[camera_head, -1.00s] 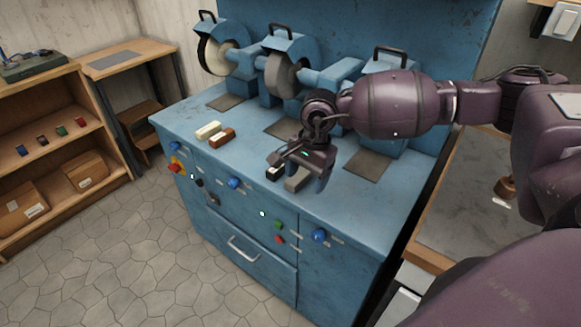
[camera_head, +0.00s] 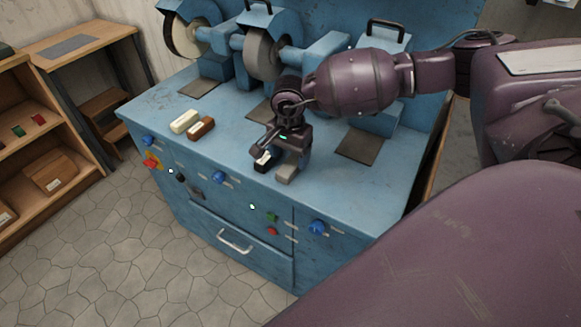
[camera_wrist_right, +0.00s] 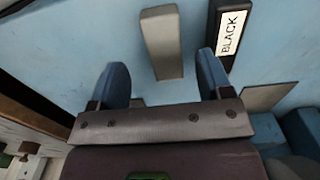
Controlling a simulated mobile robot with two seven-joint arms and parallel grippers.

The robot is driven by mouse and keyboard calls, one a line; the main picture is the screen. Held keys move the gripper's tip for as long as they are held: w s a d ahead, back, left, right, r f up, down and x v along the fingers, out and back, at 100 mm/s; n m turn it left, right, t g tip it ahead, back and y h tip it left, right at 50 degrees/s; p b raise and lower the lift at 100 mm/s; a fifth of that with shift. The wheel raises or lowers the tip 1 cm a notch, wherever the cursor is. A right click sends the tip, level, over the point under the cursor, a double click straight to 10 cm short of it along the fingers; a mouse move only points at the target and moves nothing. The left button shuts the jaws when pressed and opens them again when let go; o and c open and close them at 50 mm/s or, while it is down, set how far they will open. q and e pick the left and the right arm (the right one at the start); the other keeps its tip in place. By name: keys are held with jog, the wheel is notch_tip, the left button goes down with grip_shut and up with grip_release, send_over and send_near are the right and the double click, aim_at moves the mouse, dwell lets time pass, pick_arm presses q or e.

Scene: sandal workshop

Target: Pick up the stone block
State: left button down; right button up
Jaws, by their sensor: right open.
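The stone block (camera_head: 286,173) is a grey, oblong bar lying on the blue bench top near its front edge. In the right wrist view, the grey block (camera_wrist_right: 162,42) lies ahead of the fingers, in line with the gap between them. My right gripper (camera_head: 281,160) is just above the block and partly covers it in the head view. In the right wrist view, the gripper (camera_wrist_right: 162,77) has its two blue fingers wide apart, with nothing held between them. My left gripper is not in view.
A black bar labelled BLACK (camera_wrist_right: 230,36) lies close beside the block, near one finger. A cream bar (camera_head: 185,121) and a brown bar (camera_head: 201,128) lie farther left. Grinding wheels (camera_head: 262,58) stand behind. Knobs (camera_head: 318,227) line the bench front.

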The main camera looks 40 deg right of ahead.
aim_at(288, 167)
jog(key=f, duration=0.5)
jog(key=shift+w+a, duration=0.15)
jog(key=shift+a, duration=0.05)
jog(key=shift+r, duration=0.1)
jog(key=c, duration=1)
